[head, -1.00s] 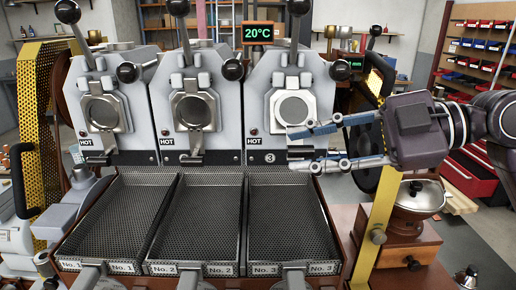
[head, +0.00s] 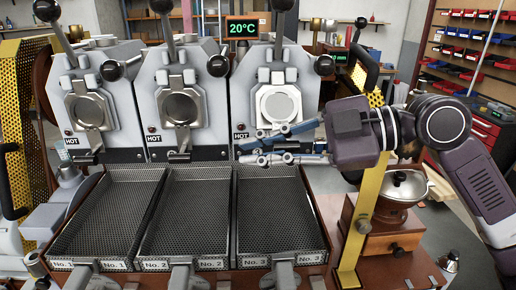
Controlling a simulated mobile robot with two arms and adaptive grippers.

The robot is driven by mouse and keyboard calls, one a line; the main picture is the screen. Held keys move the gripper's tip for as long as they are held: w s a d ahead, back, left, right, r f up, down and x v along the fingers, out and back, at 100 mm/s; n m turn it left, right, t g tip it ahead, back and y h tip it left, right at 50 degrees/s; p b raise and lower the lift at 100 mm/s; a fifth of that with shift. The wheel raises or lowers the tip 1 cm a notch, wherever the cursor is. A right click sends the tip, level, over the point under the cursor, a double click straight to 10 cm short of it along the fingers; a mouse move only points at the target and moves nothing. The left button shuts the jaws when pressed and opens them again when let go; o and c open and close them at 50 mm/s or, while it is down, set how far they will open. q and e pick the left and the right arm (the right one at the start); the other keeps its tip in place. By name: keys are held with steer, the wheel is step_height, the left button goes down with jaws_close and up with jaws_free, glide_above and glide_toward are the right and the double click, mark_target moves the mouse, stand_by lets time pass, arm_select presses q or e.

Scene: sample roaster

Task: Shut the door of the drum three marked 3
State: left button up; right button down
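Drum three (head: 245,90) is the rightmost of the three grey roasting drums, above the tray labelled No. 3. Its door (head: 278,104) has a pale round disc in a metal frame. I cannot tell how far the door stands open. My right gripper (head: 243,153) reaches in from the right, across the drum's front just below the disc. Its two blue-grey fingers point left with a narrow gap near the tips, and I see nothing clearly held. My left gripper is not in view.
Drum one (head: 118,95) and drum two (head: 210,88) stand to the left with HOT labels. Perforated trays (head: 186,268) lie below the drums. A yellow post (head: 362,225) and a wooden grinder (head: 384,238) stand at right. A 20°C display (head: 242,27) is above.

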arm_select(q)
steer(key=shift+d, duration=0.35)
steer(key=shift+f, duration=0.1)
